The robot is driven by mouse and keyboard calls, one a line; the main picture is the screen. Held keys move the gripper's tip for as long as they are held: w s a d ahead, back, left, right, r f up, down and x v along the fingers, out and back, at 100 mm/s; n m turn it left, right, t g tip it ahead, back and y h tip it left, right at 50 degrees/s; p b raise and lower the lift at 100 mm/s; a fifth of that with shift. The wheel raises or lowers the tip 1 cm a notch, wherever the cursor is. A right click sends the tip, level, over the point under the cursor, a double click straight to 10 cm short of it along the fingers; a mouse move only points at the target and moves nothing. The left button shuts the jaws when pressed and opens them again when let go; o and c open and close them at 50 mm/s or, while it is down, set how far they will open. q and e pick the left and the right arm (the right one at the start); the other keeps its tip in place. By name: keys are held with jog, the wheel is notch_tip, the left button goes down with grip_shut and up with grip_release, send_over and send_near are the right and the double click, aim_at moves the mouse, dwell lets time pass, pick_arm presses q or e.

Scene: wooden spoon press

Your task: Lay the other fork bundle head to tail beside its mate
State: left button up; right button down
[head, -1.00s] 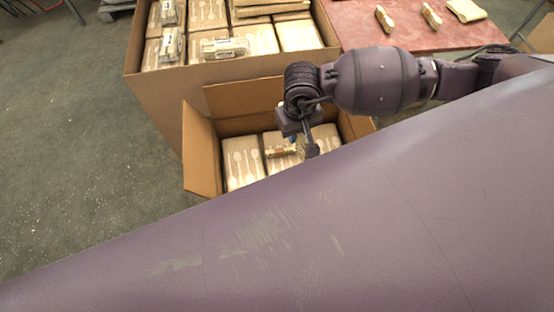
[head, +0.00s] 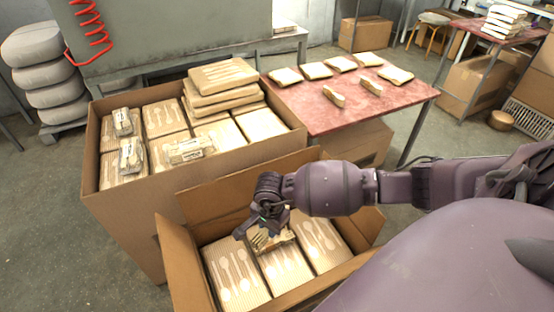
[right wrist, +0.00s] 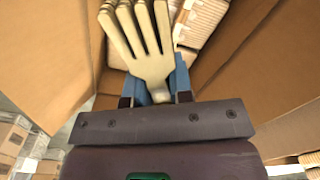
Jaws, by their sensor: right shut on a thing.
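My right gripper (head: 262,222) is inside the open front carton (head: 190,262), low over the packs. It is shut on a fork bundle (head: 264,241) of pale wood. In the right wrist view the fork bundle (right wrist: 150,45) shows its tines pointing away from the gripper, between the blue fingertips (right wrist: 165,88). A pale piece (right wrist: 188,55) shows partly behind the held bundle; I cannot tell whether it is the mate. Ribbed packs with spoon shapes (head: 235,275) line the carton floor. I cannot tell whether the held bundle touches them. My left gripper is not in view.
A larger carton (head: 135,215) behind holds stacked packs and several wrapped bundles (head: 190,150). A red table (head: 310,112) at the back carries two small bundles (head: 371,85) and several pale packs. Raised carton flaps (head: 235,190) stand close around my right gripper.

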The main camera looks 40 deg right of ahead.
jog(key=d+f+m+b, duration=0.2)
jog(key=d+f+m, duration=0.2)
jog(key=f+m, duration=0.15)
jog(key=b, duration=0.5)
send_over(280, 262)
notch_tip(280, 262, down, 16)
jog(key=shift+s+f, duration=0.1)
jog(key=shift+f, duration=0.25)
jog(key=shift+g, duration=0.3)
notch_tip(280, 262, down, 4)
jog(key=shift+b, duration=0.7)
jog(key=shift+f, duration=0.2)
jog(key=shift+w+r, duration=0.2)
jog(key=shift+f, duration=0.15)
jog(key=c, duration=1.5)
grip_release()
jog(key=shift+f, duration=0.1)
jog(key=o, duration=0.5)
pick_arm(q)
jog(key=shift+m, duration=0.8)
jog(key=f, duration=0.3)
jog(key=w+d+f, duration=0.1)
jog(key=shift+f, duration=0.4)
